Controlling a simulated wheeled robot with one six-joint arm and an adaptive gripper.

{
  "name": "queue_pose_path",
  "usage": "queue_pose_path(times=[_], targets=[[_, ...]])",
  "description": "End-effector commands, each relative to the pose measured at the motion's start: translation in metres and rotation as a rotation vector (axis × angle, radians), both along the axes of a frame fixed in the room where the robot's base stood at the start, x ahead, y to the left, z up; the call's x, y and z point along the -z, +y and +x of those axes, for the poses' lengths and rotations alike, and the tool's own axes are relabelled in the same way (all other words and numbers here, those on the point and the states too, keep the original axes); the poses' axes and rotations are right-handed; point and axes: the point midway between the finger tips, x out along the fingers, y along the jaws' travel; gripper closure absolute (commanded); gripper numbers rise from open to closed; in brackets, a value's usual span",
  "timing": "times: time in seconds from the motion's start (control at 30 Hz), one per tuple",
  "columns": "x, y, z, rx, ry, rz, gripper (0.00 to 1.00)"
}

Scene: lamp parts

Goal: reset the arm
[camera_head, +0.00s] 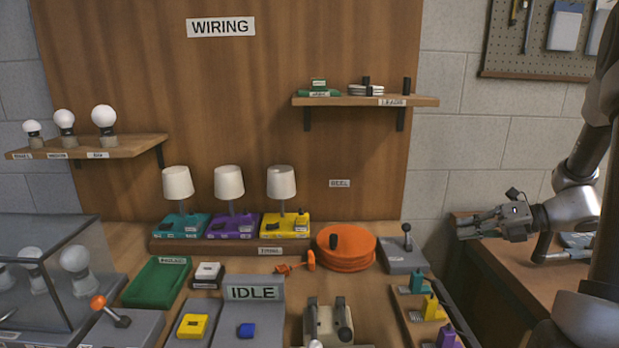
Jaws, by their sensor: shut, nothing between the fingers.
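My gripper (468,227) is at the right, its fingers pointing left and together with nothing in them. It is above a wooden side table, to the right of the main bench and clear of the lamp parts. My arm comes in from the right edge and bends down to the gripper.
The bench holds three lamps on teal, purple and yellow bases (285,225), an orange reel (346,248), a green tray (156,283), a grey joystick box (403,256) and an IDLE sign (252,293). A glass case (45,270) stands left. Shelves (90,147) hang behind.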

Motion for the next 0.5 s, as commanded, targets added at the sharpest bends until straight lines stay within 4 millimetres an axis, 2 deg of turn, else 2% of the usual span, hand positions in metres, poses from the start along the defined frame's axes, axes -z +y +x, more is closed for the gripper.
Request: queue_pose_path(times=[0.1,0.23,0.4,0.5], targets=[[0.012,0.001,-0.04,-0.236,-0.195,-0.235,1.0],[0.013,0.005,-0.086,-0.587,-0.446,-0.488,1.0],[-0.003,0.006,-0.144,-1.163,-0.817,-0.764,1.0],[-0.017,0.003,-0.169,-1.496,-1.01,-0.87,1.0]])
